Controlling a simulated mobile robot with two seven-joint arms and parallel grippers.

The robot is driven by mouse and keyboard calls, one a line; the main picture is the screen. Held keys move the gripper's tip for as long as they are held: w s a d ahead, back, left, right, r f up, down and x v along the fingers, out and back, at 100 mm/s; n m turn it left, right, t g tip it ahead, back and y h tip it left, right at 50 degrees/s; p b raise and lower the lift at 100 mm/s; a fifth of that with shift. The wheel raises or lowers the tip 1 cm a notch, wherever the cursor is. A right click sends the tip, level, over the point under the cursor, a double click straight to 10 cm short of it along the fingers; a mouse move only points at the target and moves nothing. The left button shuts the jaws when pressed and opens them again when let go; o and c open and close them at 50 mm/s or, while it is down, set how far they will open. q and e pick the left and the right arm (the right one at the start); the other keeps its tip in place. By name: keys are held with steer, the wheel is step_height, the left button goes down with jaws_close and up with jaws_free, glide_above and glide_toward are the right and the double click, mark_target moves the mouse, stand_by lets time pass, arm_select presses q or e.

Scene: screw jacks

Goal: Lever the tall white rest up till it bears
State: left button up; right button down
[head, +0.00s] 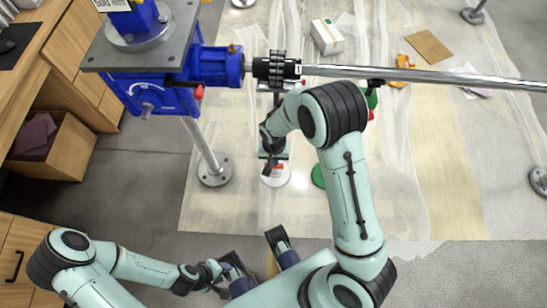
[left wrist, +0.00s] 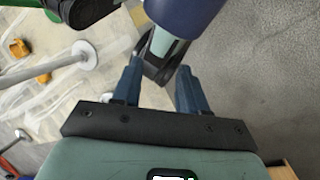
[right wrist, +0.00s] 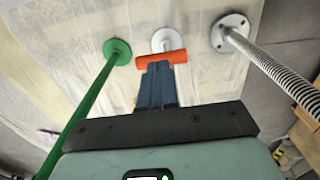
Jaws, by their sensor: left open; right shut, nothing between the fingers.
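The white rest shows as a round white base (head: 277,177) on the floor sheet below the long steel shaft, and as a white disc (right wrist: 166,39) in the right wrist view. An orange lever bar (right wrist: 174,57) lies across in front of it there. My right gripper (right wrist: 157,66) is shut and empty, its fingertips at the orange bar; I cannot tell whether they touch it. The rest's upper part is largely hidden by my right arm and gripper in the head view. My left gripper (left wrist: 158,66) is open and empty, low and away from the rest.
A green rest (right wrist: 90,93) stands left of the white one in the right wrist view, and a threaded post (right wrist: 279,70) stands right. The steel shaft (head: 430,76) runs from a blue gearbox (head: 215,66). A white box (head: 327,37) lies behind. Bare sheet lies at right.

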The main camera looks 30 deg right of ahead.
steer(key=r, duration=0.1)
steer(key=r+p, duration=0.1)
steer(key=shift+w+d+r, duration=0.1)
steer(key=shift+w+r, duration=0.2)
steer(key=shift+r, duration=0.05)
arm_select(q)
steer(key=shift+s+a+r+g+p, duration=0.1)
steer(key=shift+s+r+p, duration=0.15)
steer(key=shift+r, duration=0.15)
steer(key=shift+s+r+g+p, duration=0.1)
steer(key=shift+r+p, duration=0.1)
steer(key=shift+r, duration=0.25)
steer(key=shift+s+a+r+g+p, duration=0.1)
steer(key=shift+s+r+p, duration=0.15)
steer(key=shift+r, duration=0.15)
arm_select(e)
steer(key=s+a+r, duration=0.2)
steer(key=s+r, duration=0.2)
steer(key=r, duration=0.4)
steer(key=shift+s+a, duration=0.15)
steer(key=shift+a, duration=0.15)
